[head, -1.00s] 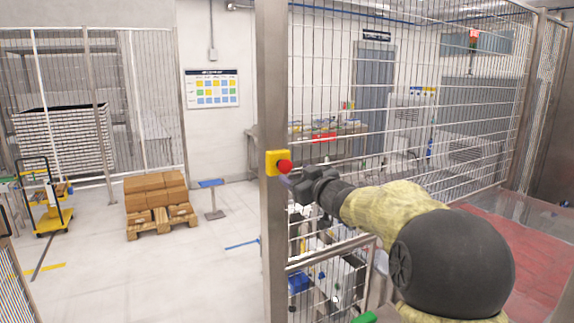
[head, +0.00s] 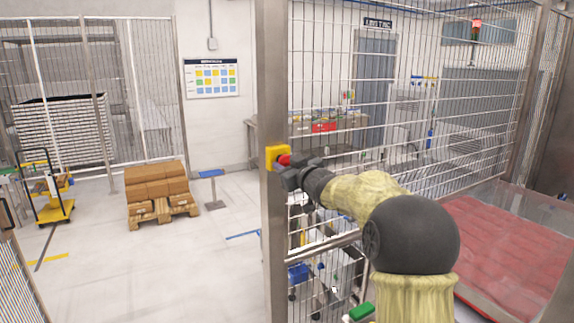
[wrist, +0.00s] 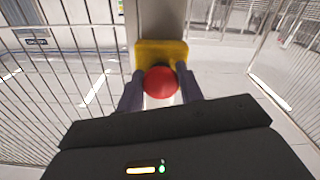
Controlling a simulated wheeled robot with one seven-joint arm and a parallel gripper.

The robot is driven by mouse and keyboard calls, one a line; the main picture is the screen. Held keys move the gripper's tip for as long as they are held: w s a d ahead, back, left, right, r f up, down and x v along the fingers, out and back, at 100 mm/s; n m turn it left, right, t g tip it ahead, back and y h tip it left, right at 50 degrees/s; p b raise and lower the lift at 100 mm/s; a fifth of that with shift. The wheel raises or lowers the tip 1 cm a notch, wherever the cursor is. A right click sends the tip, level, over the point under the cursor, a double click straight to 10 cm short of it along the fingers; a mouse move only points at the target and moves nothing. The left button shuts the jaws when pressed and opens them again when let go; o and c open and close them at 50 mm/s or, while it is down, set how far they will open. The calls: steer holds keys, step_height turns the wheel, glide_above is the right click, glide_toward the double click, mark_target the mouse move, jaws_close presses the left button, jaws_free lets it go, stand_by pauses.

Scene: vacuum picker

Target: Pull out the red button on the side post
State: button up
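The red button (wrist: 160,82) sits on a yellow housing (wrist: 174,47) fixed to the grey metal side post (head: 272,80). In the head view the red button (head: 284,160) is partly hidden by my gripper (head: 288,168), which reaches it from the right. In the wrist view my gripper (wrist: 161,76) has one dark finger on each side of the button, with the fingers apart. The fingertips are very near the button's sides; I cannot see clear pressing contact.
Wire mesh fencing (head: 420,110) runs right of the post, close to my arm. A red surface (head: 500,235) lies at the right. Boxes on a pallet (head: 158,195) and a yellow cart (head: 54,208) stand on the left floor. The space left of the post is open.

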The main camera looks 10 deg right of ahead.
jaws_close()
steer(key=shift+s+d, duration=0.2)
steer(key=shift+s, duration=0.3)
steer(key=shift+f, duration=0.1)
steer(key=o, duration=1.1)
jaws_free()
steer(key=shift+s, duration=0.1)
steer(key=b+v, duration=0.5)
steer(key=v, duration=1.2)
steer(key=shift+s, duration=0.2)
